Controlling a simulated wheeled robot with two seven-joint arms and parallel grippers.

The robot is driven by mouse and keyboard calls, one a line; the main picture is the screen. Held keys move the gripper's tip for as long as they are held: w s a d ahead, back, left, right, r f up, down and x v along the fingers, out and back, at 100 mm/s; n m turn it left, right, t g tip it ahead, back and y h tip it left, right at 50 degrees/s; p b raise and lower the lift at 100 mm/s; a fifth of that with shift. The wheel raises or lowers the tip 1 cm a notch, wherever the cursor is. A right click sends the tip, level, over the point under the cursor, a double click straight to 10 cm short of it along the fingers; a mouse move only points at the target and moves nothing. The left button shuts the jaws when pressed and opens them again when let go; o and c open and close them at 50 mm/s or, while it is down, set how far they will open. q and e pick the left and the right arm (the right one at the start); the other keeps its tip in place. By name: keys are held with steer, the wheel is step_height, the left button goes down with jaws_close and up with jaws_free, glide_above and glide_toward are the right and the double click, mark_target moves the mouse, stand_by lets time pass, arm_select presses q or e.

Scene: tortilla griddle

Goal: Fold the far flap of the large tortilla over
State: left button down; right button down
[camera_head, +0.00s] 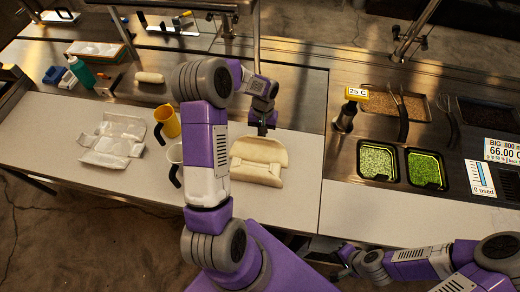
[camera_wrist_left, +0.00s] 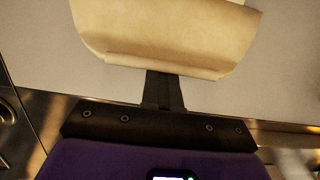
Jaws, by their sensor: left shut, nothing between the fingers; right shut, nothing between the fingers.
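The large tortilla (camera_head: 256,172) lies on the pale counter in the head view, right of the upper arm link of mine. My left gripper (camera_head: 263,128) is shut and empty, pointing down at the tortilla's far edge. In the left wrist view the tortilla (camera_wrist_left: 165,35) fills the top, and the dark shut fingers (camera_wrist_left: 163,88) reach its edge. The fingertips are hidden behind that edge; I cannot tell whether they touch. My right gripper (camera_head: 343,262) is shut and empty, low in front of the counter.
A crumpled pale wrapper (camera_head: 114,140) lies further left. Green-filled trays (camera_head: 425,168) and a black-handled dispenser (camera_head: 347,112) are to the right. Counter right of the tortilla is clear.

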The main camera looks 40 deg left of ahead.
arm_select(q)
steer(key=shift+s+d+f, duration=0.15)
steer(key=shift+s+d, duration=0.05)
steer(key=shift+s, duration=0.25)
steer(key=shift+s+d+f, duration=0.15)
steer(key=shift+s, duration=0.25)
steer(key=shift+s+d+r, duration=0.15)
steer(key=shift+s+r, duration=0.05)
steer(key=shift+s, duration=0.05)
steer(key=shift+s+d+r, duration=0.3)
steer(key=shift+s+r, duration=0.2)
steer(key=shift+s, duration=0.05)
steer(key=shift+w, duration=0.15)
